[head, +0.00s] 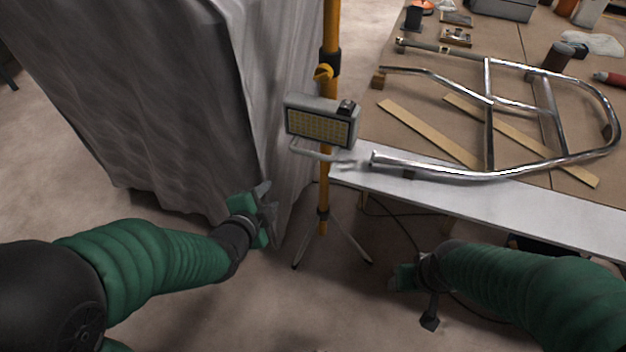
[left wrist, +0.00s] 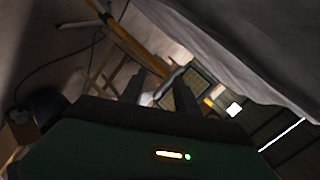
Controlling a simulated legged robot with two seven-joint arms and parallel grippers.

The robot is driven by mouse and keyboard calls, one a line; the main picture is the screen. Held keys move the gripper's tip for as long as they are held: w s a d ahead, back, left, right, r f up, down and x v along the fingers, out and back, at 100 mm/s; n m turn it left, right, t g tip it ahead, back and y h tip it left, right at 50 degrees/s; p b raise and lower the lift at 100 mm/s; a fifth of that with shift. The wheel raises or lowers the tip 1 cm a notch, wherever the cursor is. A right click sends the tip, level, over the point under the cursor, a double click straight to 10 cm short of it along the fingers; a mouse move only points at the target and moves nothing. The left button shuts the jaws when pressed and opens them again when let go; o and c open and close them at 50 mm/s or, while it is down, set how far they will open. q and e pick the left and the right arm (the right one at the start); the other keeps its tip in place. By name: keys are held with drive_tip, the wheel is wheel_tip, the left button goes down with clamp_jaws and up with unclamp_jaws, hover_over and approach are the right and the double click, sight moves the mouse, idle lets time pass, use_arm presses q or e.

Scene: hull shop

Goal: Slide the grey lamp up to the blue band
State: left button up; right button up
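The grey lamp (head: 318,123), with a yellowish lit-panel face and a grey bar handle (head: 316,153) below it, is mounted on a yellow upright pole (head: 326,190) on tripod legs. No blue band shows. My left gripper (head: 268,208) is open and empty, below and left of the lamp, beside the draped sheet. In the left wrist view the lamp (left wrist: 184,97) shows beyond its parted fingers (left wrist: 160,90). My right gripper (head: 403,278) is low, right of the tripod; its fingers are unclear.
A grey draped sheet (head: 150,100) hangs over something large on the left, close to my left gripper. A workbench (head: 390,140) with a bent chrome tube frame (head: 487,120), wood strips and tools stands right of the pole. Cables lie on the floor beneath it.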

sight(312, 155)
use_arm(q)
drive_tip(key=w+d+f+m+t+b, duration=0.1)
drive_tip(key=w+d+m, duration=0.1)
drive_tip(key=w, duration=0.3)
drive_tip(key=w+d+f+m+t+h+b, duration=0.1)
drive_tip(key=w+d+m, duration=0.1)
drive_tip(key=w+d, duration=0.2)
drive_tip(key=w+d+f+m+t+h+b, duration=0.1)
drive_tip(key=w+d+m+b, duration=0.1)
drive_tip(key=w, duration=0.6)
drive_tip(key=shift+w+d+f, duration=0.2)
drive_tip(key=shift+d+f, duration=0.1)
drive_tip(key=shift+d, duration=0.4)
use_arm(e)
drive_tip(key=s+x, duration=0.1)
drive_tip(key=x, duration=0.5)
drive_tip(key=shift+s+f, duration=0.15)
drive_tip(key=shift+f, duration=0.45)
use_arm(q)
drive_tip(key=shift+c, duration=0.4)
drive_tip(key=c, duration=0.7)
clamp_jaws()
drive_tip(key=shift+f, duration=0.2)
